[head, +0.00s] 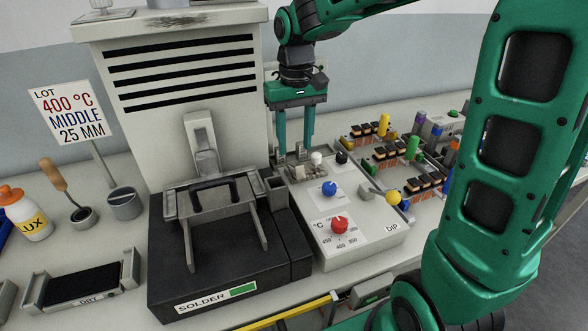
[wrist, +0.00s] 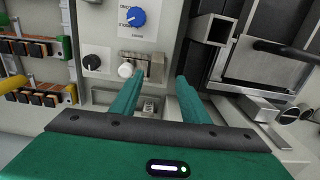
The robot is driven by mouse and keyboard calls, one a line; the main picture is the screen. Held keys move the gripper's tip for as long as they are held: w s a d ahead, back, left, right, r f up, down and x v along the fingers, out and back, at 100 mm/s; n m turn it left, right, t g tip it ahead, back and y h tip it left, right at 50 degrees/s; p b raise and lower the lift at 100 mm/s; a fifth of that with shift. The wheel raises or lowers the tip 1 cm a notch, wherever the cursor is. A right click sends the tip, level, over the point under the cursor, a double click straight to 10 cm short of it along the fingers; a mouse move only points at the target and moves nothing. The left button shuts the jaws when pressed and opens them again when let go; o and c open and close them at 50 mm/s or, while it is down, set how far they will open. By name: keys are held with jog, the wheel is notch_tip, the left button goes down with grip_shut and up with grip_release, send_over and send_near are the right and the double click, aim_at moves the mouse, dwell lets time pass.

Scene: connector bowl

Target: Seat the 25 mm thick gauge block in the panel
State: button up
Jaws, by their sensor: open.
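My gripper (head: 291,154) points down, open, at the back left of the control panel (head: 370,236). It also shows in the wrist view (wrist: 162,82), with a gap between its green fingers. Small grey metal blocks (wrist: 150,64) stand in a row beside the fingertips, next to a white knob (wrist: 125,70). Another small grey piece (wrist: 147,104) shows between the fingers. I cannot tell which block is the 25 mm one. In the head view the blocks (head: 305,172) are small and partly hidden by the fingers. Nothing is clearly held.
A sign (head: 68,112) reads 400 °C, MIDDLE, 25 MM. The panel has a red knob (head: 339,224), blue knob (head: 329,188), black knob (head: 341,157) and yellow-balled lever (head: 393,197). The black solder unit (head: 170,270) stands left. Connector racks (head: 425,185) stand right.

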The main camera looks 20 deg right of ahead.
aim_at(297, 164)
jog(key=shift+s+d+f, duration=0.1)
jog(key=shift+d+f, duration=0.05)
jog(key=shift+f, duration=1.35)
jog(key=shift+s+d+f, duration=0.1)
jog(key=shift+d+f, duration=0.05)
jog(key=shift+f, duration=1.3)
grip_shut()
